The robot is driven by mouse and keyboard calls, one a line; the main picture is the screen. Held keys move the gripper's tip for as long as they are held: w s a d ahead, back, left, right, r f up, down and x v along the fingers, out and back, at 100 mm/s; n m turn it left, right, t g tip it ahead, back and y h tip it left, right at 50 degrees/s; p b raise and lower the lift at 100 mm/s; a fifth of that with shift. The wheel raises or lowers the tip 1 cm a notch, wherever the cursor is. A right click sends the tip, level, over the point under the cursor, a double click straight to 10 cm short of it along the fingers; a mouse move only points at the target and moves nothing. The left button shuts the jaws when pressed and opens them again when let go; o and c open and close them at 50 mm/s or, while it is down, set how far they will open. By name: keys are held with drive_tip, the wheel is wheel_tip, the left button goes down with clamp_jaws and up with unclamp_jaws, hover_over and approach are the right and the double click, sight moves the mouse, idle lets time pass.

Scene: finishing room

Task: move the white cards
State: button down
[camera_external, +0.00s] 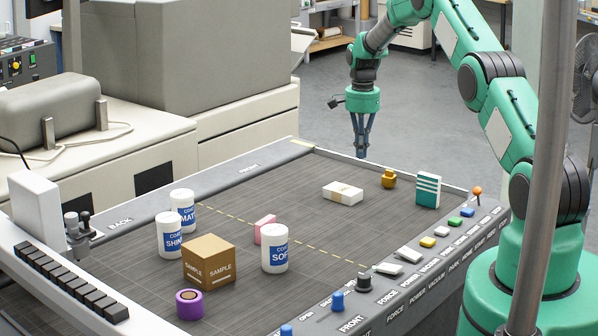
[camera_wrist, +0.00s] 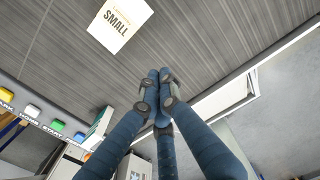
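A white block with a tan band, which looks like a banded stack of white cards (camera_external: 342,192), lies flat on the dark grey bed in the external view. In the wrist view, the white piece marked "SMALL" (camera_wrist: 120,22) at the top appears to be the same stack, partly cut off by the frame. My gripper (camera_external: 361,154) hangs fingers down above the far edge of the bed, behind the stack and apart from it. In the wrist view its blue fingers (camera_wrist: 160,82) meet at the tips with nothing between them.
A pink block (camera_external: 265,229), white cans (camera_external: 275,249), a brown sample box (camera_external: 209,262) and a purple roll (camera_external: 189,304) stand front left. Buttons (camera_external: 428,242) line the right edge.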

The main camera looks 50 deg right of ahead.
sight(309, 215)
wheel_tip(309, 215, down, 9)
drive_tip(key=shift+f+p, duration=0.1)
drive_tip(key=shift+p, duration=0.25)
drive_tip(key=a, duration=0.3)
drive_tip(key=shift+a+p, duration=0.3)
drive_tip(key=shift+a, duration=0.2)
drive_tip(key=shift+a, duration=0.1)
drive_tip(key=a+b, duration=0.3)
drive_tip(key=a, duration=1.7)
drive_tip(key=shift+a+b, duration=0.1)
drive_tip(key=shift+b, duration=0.25)
